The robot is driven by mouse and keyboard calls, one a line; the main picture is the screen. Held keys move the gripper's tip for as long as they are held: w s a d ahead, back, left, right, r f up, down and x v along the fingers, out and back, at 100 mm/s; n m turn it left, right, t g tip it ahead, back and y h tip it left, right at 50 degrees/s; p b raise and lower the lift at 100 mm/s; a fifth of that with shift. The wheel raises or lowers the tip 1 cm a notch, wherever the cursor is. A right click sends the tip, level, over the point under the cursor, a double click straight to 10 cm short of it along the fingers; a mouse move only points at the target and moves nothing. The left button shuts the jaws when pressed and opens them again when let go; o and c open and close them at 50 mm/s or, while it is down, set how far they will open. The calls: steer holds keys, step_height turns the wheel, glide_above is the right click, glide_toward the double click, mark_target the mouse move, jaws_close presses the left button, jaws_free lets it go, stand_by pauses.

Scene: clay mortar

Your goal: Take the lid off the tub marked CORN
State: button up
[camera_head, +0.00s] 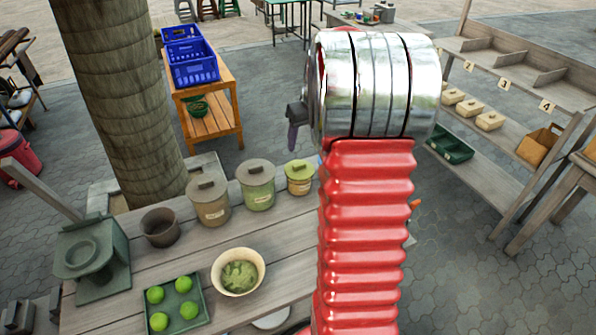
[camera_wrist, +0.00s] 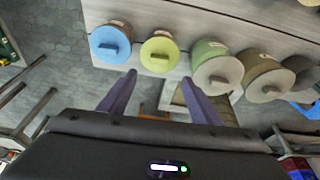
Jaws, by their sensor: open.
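Several lidded tubs stand along the back edge of the wooden table; I cannot read their labels, so I cannot tell which is CORN. In the head view there are a tan tub (camera_head: 212,212), a green tub (camera_head: 258,197) and a yellow-green tub (camera_head: 300,184), all with lids on. The wrist view also shows a blue-lidded tub (camera_wrist: 111,43), beside the yellow-green lid (camera_wrist: 160,55), the green tub's grey lid (camera_wrist: 217,75) and the tan tub's lid (camera_wrist: 266,84). My gripper (camera_wrist: 158,82) is open and empty, apart from the lids. In the head view my arm hides most of it.
A dark pot (camera_head: 160,228), a bowl of green paste (camera_head: 238,286), a tray of green fruit (camera_head: 205,302) and a grey scale-like stand (camera_head: 92,258) share the table. A tree trunk (camera_head: 125,90) rises behind it. Shelves (camera_head: 500,100) stand at right, blue crates (camera_head: 195,65) behind.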

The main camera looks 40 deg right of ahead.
glide_above(299, 164)
steer(key=s, duration=0.2)
steer(key=f, duration=0.6)
steer(key=shift+a+f, duration=0.25)
steer(key=shift+a, duration=0.1)
steer(key=shift+x, duration=2.6)
steer(key=shift+d, duration=0.1)
steer(key=c, duration=1.1)
steer(key=shift+r, duration=0.15)
step_height(299, 164, up, 10)
steer(key=shift+f, duration=0.1)
